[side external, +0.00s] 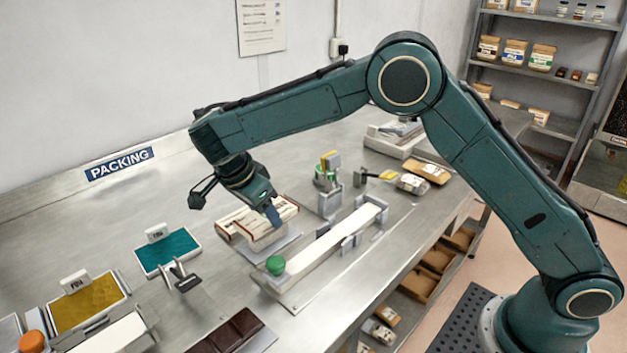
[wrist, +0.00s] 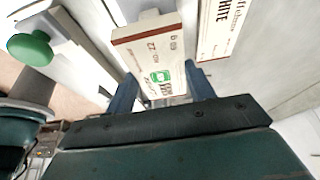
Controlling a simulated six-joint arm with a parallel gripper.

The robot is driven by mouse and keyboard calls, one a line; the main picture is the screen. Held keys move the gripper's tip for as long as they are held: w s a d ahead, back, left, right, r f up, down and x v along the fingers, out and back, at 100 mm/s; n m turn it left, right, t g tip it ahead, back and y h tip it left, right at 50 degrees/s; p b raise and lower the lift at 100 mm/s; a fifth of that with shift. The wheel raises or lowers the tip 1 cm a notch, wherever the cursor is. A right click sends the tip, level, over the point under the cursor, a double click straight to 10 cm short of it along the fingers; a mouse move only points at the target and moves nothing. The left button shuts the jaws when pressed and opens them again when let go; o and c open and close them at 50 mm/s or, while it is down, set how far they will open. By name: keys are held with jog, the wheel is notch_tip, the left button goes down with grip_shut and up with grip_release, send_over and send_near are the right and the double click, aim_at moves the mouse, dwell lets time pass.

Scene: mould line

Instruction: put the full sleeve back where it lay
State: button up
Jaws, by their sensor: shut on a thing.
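My gripper (side external: 272,215) is shut on a white carton sleeve with dark red-brown edges (side external: 262,240), low over the bench. In the wrist view the sleeve (wrist: 155,52) sits between the two blue fingers (wrist: 160,95), and its printed face has a green mark. A second similar sleeve (wrist: 222,25), with the word WHITE on it, lies beside the held one. Whether the held sleeve touches the surface beneath is hard to tell. Its contents are hidden.
A long pale fixture with a green knob (side external: 275,264) lies right of the sleeves; the knob also shows in the wrist view (wrist: 30,48). A teal tray (side external: 167,251) and a yellow tray (side external: 86,303) stand left. A tool holder (side external: 330,195) stands behind.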

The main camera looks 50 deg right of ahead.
jog(key=shift+f, duration=0.9)
jog(key=shift+f, duration=0.25)
dwell(1.6)
jog(key=o, duration=1.1)
jog(key=shift+a+r, duration=0.1)
jog(key=shift+v, duration=3.5)
jog(key=shift+a+r, duration=0.1)
